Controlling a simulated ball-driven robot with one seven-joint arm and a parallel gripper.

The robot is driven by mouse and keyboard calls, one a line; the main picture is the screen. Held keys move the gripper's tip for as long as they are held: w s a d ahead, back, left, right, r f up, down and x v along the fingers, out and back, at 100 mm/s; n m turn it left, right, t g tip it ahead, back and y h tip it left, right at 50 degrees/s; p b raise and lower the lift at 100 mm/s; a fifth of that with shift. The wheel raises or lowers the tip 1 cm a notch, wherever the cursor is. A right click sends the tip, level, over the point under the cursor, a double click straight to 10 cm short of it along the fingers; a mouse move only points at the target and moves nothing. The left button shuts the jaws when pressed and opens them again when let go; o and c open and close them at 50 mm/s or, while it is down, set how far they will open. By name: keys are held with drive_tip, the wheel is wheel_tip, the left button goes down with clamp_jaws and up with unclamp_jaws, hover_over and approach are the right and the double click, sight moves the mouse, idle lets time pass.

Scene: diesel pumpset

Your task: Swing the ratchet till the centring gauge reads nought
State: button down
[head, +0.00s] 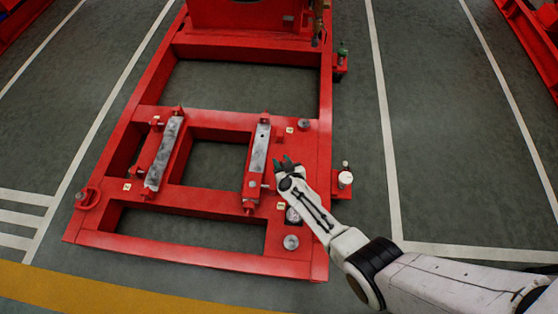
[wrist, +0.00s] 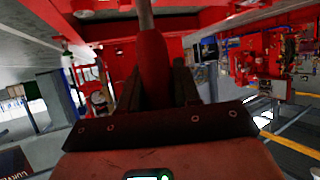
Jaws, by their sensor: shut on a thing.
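My gripper (head: 287,163) is at the right-hand rail of the red frame, beside the right grey-topped block (head: 260,148). In the wrist view its two dark fingers (wrist: 155,85) are shut on the red grip of the ratchet (wrist: 151,60), whose grey metal shaft runs up out of the picture. In the head view the ratchet is hidden by my gripper or too small to make out. A small round dial (head: 293,215), which looks like the centring gauge, sits on the frame beside my forearm, partly covered. Its reading is too small to tell.
The red frame (head: 180,238) has open bays. A second grey-topped block (head: 164,153) stands to the left. A white-topped item (head: 345,179) and a green bottle (head: 342,52) stand at the frame's right side. The floor right of the frame is clear.

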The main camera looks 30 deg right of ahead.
drive_tip(key=shift+w+d+f+m+g+y, duration=0.15)
drive_tip(key=shift+w+d+f+g+y, duration=0.1)
drive_tip(key=shift+w+d+g, duration=0.45)
drive_tip(key=shift+w+d+f+m+g+y, duration=0.15)
drive_tip(key=shift+w+d+f+g+y, duration=0.25)
drive_tip(key=shift+w, duration=0.6)
drive_tip(key=shift+w+d+r, duration=0.1)
drive_tip(key=shift+w+d, duration=0.05)
drive_tip(key=c, duration=0.9)
unclamp_jaws()
drive_tip(key=p+v, duration=1)
drive_tip(key=p, duration=0.1)
drive_tip(key=shift+s+r, duration=0.25)
drive_tip(key=shift+s, duration=0.05)
